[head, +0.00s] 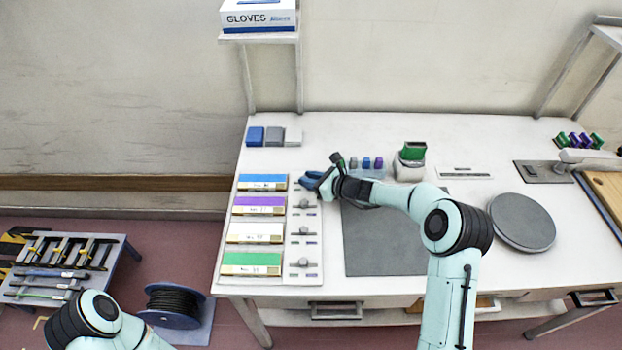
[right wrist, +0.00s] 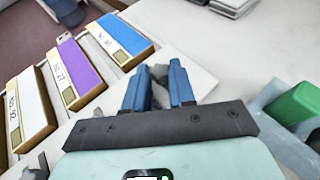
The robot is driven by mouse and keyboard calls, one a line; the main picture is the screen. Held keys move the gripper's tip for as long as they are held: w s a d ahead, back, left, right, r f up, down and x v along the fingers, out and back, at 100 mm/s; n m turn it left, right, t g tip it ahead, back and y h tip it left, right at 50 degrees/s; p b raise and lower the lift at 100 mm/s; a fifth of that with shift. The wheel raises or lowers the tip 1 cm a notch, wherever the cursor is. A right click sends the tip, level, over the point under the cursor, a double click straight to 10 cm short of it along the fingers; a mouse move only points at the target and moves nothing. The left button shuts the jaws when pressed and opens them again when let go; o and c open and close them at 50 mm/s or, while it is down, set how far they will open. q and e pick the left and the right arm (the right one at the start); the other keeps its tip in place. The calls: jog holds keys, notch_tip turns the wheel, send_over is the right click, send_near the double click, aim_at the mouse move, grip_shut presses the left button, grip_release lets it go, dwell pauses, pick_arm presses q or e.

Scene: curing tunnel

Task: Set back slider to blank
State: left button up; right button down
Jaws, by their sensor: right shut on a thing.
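A white slider panel (head: 291,272) stands on the left of the table, with grey knobs in rows beside coloured boxes. My right gripper (head: 308,182) is at the back row of the panel, shut on the back slider. In the right wrist view its blue fingers (right wrist: 158,78) have a small grey part between them. The back slider is mostly hidden by the fingers, and I cannot read its marks. Three other knobs show: one in the second row (head: 304,203), one in the third (head: 305,230) and one in front (head: 304,261). My left gripper is out of view.
Blue (head: 263,180), purple (head: 259,205), white (head: 256,232) and green (head: 251,260) boxes flank the panel. A dark mat (head: 385,255) lies to the right, near a grey round plate (head: 522,222). A small green-topped container (head: 411,160) stands behind my right arm.

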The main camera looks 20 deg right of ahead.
jog(key=c, duration=0.9)
grip_release()
jog(key=shift+c, duration=0.2)
jog(key=shift+d, duration=0.1)
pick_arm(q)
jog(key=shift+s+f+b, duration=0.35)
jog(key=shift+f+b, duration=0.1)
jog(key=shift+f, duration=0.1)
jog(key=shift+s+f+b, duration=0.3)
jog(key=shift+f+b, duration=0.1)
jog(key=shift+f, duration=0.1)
pick_arm(e)
jog(key=v, duration=1.3)
jog(key=shift+s+r, duration=0.2)
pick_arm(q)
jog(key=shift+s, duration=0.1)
pick_arm(e)
jog(key=shift+f, duration=0.1)
